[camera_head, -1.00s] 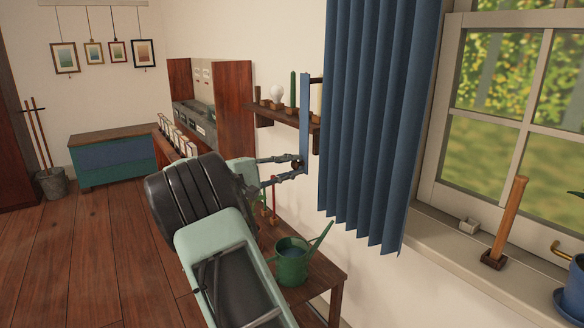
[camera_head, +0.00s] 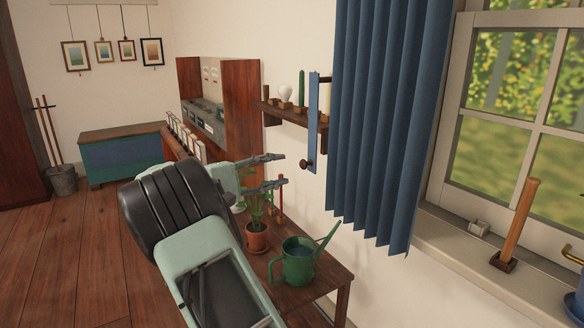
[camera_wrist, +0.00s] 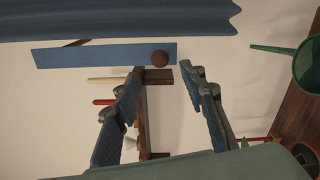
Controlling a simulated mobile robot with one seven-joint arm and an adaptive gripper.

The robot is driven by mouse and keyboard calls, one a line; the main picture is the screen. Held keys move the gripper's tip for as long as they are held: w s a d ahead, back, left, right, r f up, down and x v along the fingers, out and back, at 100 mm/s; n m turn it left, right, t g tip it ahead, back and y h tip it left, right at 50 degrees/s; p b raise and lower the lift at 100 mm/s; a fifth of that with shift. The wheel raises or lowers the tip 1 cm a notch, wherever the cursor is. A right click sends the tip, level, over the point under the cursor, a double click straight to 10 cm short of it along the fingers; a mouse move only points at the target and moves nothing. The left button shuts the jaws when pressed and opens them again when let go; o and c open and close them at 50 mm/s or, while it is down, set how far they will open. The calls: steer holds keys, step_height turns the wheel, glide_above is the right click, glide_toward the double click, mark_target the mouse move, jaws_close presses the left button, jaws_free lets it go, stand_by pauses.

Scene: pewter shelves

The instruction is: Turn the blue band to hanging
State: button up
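The blue band (camera_head: 313,125) hangs straight down on the wall just left of the blue curtain, with a dark brown round knob (camera_head: 306,164) near its lower end. In the wrist view the blue band (camera_wrist: 100,54) lies crosswise beyond the fingertips, and the knob (camera_wrist: 160,58) sits toward its right end. My gripper (camera_head: 282,170) is open and empty, left of the band and apart from it. In the wrist view the open fingers (camera_wrist: 162,82) point toward the band, with a clear gap before the knob.
The curtain (camera_head: 385,120) hangs close to the right of the band. A wall shelf (camera_head: 285,113) with candles and a bulb is just behind. Below are a green watering can (camera_head: 298,262) and a potted plant (camera_head: 257,237) on a wooden table (camera_head: 325,268).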

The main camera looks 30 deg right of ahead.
steer(key=shift+s+a, duration=0.15)
steer(key=shift+a, duration=2.1)
